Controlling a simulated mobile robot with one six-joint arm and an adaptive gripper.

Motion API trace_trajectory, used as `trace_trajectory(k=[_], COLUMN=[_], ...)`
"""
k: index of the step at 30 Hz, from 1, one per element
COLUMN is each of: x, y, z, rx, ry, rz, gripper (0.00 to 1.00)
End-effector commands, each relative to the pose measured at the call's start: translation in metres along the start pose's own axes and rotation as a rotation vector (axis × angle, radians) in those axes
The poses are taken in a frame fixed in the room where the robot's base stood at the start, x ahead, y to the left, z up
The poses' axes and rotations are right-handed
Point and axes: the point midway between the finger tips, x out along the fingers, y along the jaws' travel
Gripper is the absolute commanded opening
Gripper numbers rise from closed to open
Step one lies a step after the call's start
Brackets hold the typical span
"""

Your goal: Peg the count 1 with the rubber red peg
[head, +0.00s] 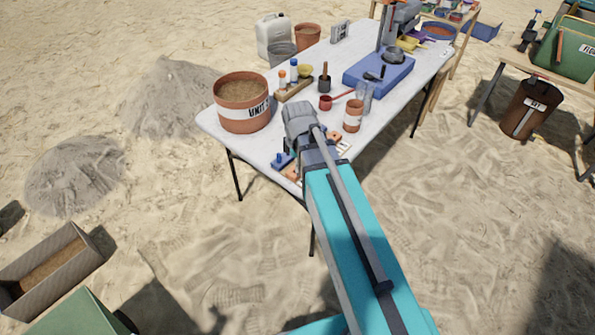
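My arm reaches over the near end of the white table (222,122), and its grey wrist covers part of the tabletop. My gripper does not show; the wrist and arm hide the place below. A small blue piece (283,160) sits at the near table edge, left of my arm. A small orange-brown piece (335,137) and a pale marked card (345,149) show just right of the wrist. I cannot make out a rubber red peg or a count 1 hole; the pegging place may be partly hidden by my arm.
A labelled terracotta bucket of sand (242,105) stands left of the wrist. Sand piles and crates lie on the ground at left.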

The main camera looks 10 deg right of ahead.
Motion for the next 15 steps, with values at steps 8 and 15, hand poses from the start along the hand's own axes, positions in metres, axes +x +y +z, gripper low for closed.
trace_trajectory(k=[8,15], x=[0.017,0.026], y=[0.074,0.122], z=[0.004,0.011], rx=[0.001,0.001], ry=[0.000,0.000], rz=[0.001,0.002], gripper=[0.05,0.05])
